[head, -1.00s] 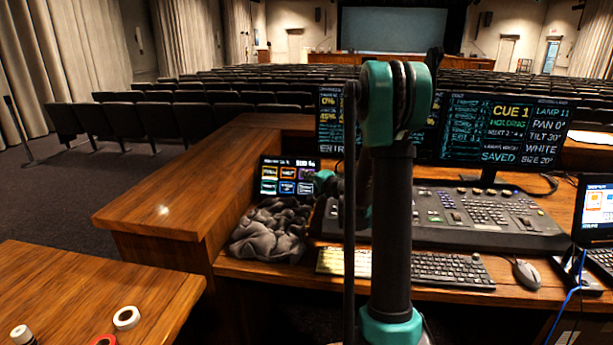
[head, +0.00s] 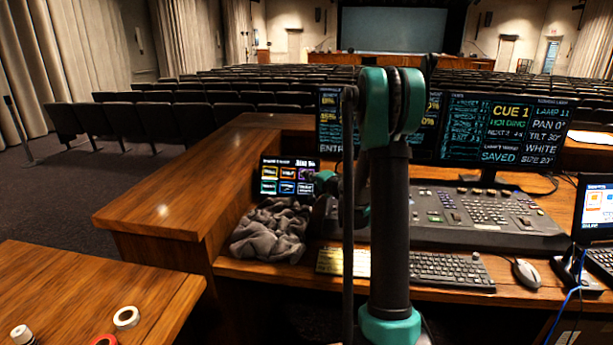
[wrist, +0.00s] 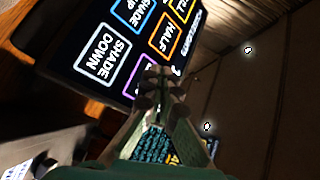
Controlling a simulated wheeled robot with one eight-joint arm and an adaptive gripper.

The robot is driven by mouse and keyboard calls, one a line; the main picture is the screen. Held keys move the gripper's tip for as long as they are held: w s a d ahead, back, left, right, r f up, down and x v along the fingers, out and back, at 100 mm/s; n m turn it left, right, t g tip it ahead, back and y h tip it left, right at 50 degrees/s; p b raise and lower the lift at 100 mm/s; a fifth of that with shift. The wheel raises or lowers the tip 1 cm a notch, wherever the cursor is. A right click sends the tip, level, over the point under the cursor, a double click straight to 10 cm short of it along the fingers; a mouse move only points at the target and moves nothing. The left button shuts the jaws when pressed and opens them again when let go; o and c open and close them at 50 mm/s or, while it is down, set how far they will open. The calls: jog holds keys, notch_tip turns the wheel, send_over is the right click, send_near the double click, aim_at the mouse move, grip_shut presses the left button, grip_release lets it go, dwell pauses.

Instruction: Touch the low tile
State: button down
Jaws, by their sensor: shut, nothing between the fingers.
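A small black touch panel (head: 290,178) stands upright behind the grey cloth, with coloured tiles in two rows. The purple-edged tile (head: 306,173) is at the top right in the head view. In the wrist view the panel is tilted, and the purple-edged tile (wrist: 139,75) is mostly covered by my fingers, so its label is hidden. The SHADE DOWN tile (wrist: 103,53) and HALF tile (wrist: 164,40) are readable beside it. My gripper (wrist: 160,73) is shut and empty, its tips over the purple tile's area. I cannot tell whether they touch the glass.
A crumpled grey cloth (head: 270,230) lies in front of the panel. A keyboard (head: 450,269), a lighting console (head: 480,215), a mouse (head: 526,273) and large monitors (head: 505,130) are to the right. A raised wooden ledge (head: 190,190) borders the left.

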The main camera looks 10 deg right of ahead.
jog(key=shift+w, duration=0.1)
dwell(0.7)
jog(key=shift+w+d+f, duration=0.1)
jog(key=shift+w+f, duration=0.05)
jog(key=shift+w, duration=0.1)
jog(key=shift+w+d+f, duration=0.1)
jog(key=shift+w+f, duration=0.05)
jog(key=shift+w, duration=0.15)
dwell(0.6)
jog(key=shift+s, duration=0.1)
jog(key=shift+s+a+r, duration=0.2)
jog(key=shift+s+r, duration=0.15)
jog(key=shift+s, duration=0.2)
dwell(0.4)
jog(key=shift+s+a+r, duration=0.25)
jog(key=shift+s+r, duration=0.15)
jog(key=shift+s, duration=0.3)
jog(key=shift+s+a+r, duration=0.2)
jog(key=shift+s+r, duration=0.15)
jog(key=shift+s, duration=0.35)
jog(key=shift+s+a+r, duration=0.25)
jog(key=shift+s+r, duration=0.15)
jog(key=shift+s, duration=0.3)
